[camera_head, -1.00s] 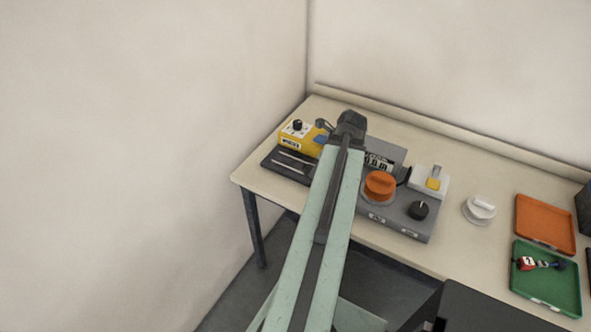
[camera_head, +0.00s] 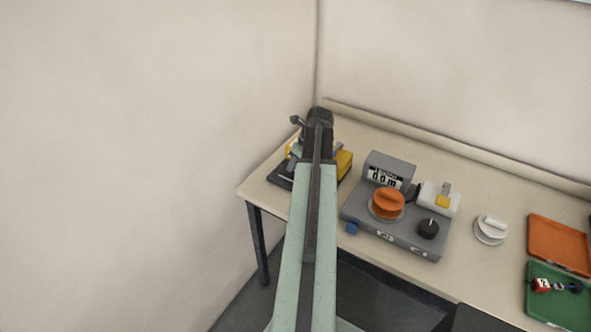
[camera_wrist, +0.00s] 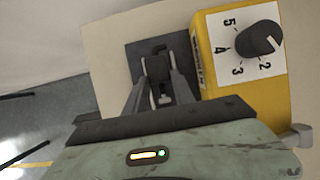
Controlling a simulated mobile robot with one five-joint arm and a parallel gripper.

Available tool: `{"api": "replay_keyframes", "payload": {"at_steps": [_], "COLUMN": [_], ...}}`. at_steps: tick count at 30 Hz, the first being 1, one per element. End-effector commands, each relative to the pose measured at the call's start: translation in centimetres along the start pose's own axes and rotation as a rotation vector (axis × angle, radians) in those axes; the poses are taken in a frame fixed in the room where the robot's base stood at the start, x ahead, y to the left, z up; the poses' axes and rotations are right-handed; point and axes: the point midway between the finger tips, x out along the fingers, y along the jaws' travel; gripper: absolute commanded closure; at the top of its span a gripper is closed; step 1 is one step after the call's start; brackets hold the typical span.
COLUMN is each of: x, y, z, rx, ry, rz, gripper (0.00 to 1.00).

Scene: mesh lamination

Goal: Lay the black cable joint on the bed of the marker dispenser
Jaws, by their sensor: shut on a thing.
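The marker dispenser is a yellow box with a numbered dial (camera_wrist: 245,60) and a flat dark bed (camera_wrist: 133,58) beside it. In the head view its yellow body (camera_head: 344,165) and dark bed (camera_head: 281,180) show partly behind my arm. My gripper (camera_wrist: 160,90) is over the bed, left of the yellow box in the wrist view. It is shut on a small dark piece, apparently the black cable joint (camera_wrist: 157,67), held between the fingertips. I cannot tell whether the joint touches the bed. In the head view my arm hides the joint.
A wall (camera_head: 150,120) is close on the left.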

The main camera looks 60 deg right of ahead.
Motion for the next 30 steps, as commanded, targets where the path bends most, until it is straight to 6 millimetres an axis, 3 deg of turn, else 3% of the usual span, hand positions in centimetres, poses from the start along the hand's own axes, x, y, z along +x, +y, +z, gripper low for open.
{"api": "replay_keyframes", "payload": {"at_steps": [1,3,14,15,17,30], "x": [2.07,2.85,2.82,2.83,2.72,2.08], "y": [0.04,0.05,0.08,0.09,0.09,0.12], "z": [-0.97,-1.3,-1.27,-1.28,-1.23,-0.96], "rx": [0.001,0.001,0.0,0.0,0.0,0.0], "ry": [0.0,0.0,0.0,0.0,0.0,0.0], "rz": [0.0,0.0,0.0,0.0,0.0,0.0], "gripper": [1.0,1.0,1.0,0.67,0.5,0.48]}}
